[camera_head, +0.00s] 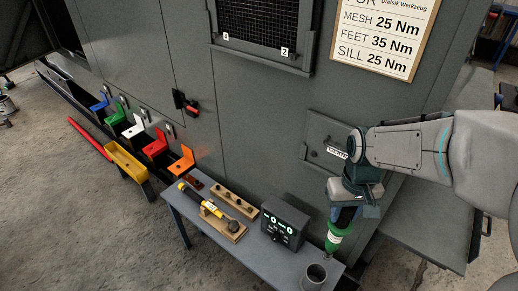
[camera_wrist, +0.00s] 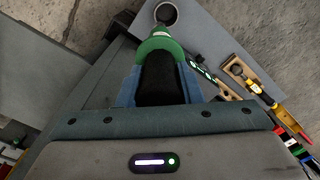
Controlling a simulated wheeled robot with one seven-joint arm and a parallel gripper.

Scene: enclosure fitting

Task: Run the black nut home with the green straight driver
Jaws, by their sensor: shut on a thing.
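My gripper (camera_head: 346,212) is shut on the green straight driver (camera_head: 335,236), which hangs tip down over the right end of the small bench. In the wrist view, my gripper (camera_wrist: 160,86) has its blue fingers on either side of the driver's dark body, and the driver's green collar (camera_wrist: 158,48) shows beyond them. The driver's tip is close to a grey round cup (camera_head: 314,277); I cannot tell whether it touches anything. I cannot make out the black nut for certain in either view. A small hatch plate (camera_head: 325,140) with dark fasteners is on the cabinet behind my arm.
On the bench (camera_head: 187,212) stand a control box (camera_head: 285,224) with green lights, a yellow-handled wrench (camera_head: 198,201) on a wooden cradle and a wooden block (camera_head: 237,203). Several coloured brackets (camera_head: 133,127) line the cabinet's foot. A mesh window (camera_head: 262,22) is above.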

